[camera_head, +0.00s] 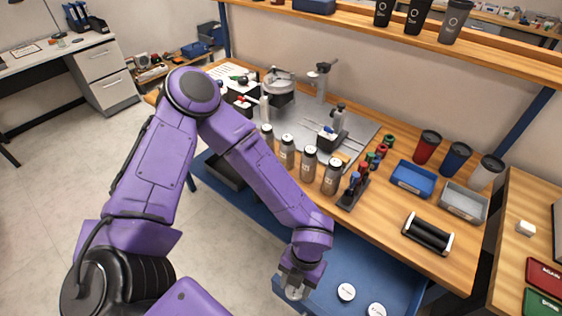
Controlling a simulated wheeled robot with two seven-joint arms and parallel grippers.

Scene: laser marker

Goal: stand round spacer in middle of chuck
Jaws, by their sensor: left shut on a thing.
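My left gripper (292,281) points down over the blue drawer at the bottom middle, shut on a small grey round piece (295,294). It looks like the round spacer, but the fingers partly hide it. A small black fixture (331,138) sits on the grey plate. My right gripper is out of view.
Several bottles (309,163) line the bench's front edge, beside a marker rack (353,190). A blue bin (413,179), a grey bin (463,203) and a black roller unit (428,234) stand to the right. The open blue drawer (395,281) juts out below the bench.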

